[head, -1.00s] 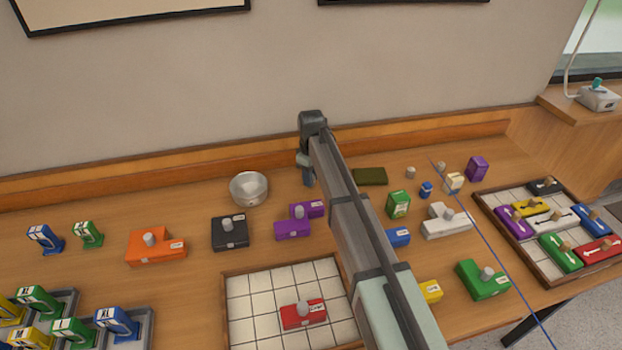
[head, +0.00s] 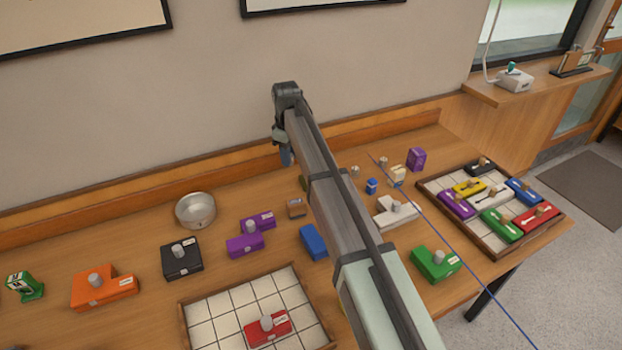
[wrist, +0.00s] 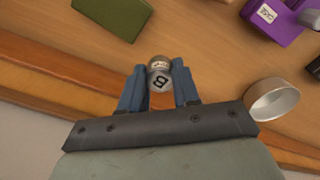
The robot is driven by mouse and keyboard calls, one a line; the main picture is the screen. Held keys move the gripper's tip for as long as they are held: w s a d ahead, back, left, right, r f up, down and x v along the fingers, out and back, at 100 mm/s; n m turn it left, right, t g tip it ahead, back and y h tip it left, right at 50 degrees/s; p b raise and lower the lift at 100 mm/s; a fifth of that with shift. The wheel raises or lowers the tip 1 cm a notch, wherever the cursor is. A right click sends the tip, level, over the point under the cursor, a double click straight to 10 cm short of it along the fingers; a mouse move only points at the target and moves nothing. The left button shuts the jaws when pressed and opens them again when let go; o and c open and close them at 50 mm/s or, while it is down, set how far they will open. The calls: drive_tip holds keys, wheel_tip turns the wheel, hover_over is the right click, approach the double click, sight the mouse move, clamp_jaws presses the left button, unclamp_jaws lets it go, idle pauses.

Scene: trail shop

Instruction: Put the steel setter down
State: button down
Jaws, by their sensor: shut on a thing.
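My gripper (wrist: 159,85) is shut on a small grey piece with a dark mark on its face and a tan, labelled end, which I take for the steel setter (wrist: 160,77). It sits between the two blue fingers in the wrist view, with wooden table behind it. In the head view my gripper (head: 286,157) hangs in front of the wooden back strip, right of the metal bowl. The held piece is not clear there. I cannot tell its height above the table.
The metal bowl (head: 196,211) stands nearby, also in the wrist view (wrist: 272,102). A dark green pad (wrist: 113,14) and a purple block (wrist: 268,18) lie close. A small brown box (head: 295,208) and a white-gridded tray (head: 225,308) are nearer the front. Bare wood surrounds the held piece.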

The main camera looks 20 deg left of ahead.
drive_tip(key=w+d+r+m, duration=0.1)
drive_tip(key=w+d, duration=0.5)
drive_tip(key=d, duration=0.1)
drive_tip(key=shift+s+d+f+n, duration=0.1)
drive_tip(key=shift+f+n, duration=0.35)
drive_tip(key=shift+f, duration=1.15)
drive_tip(key=shift+s+d+f+n, duration=0.1)
drive_tip(key=shift+f+n, duration=0.3)
drive_tip(key=shift+f, duration=1.2)
drive_tip(key=shift+s+f+n, duration=0.1)
drive_tip(key=shift+f+n, duration=0.35)
drive_tip(key=shift+f, duration=1.15)
drive_tip(key=shift+f, duration=0.1)
drive_tip(key=c, duration=0.8)
unclamp_jaws()
wheel_tip(320, 180, up, 12)
drive_tip(key=shift+r, duration=0.15)
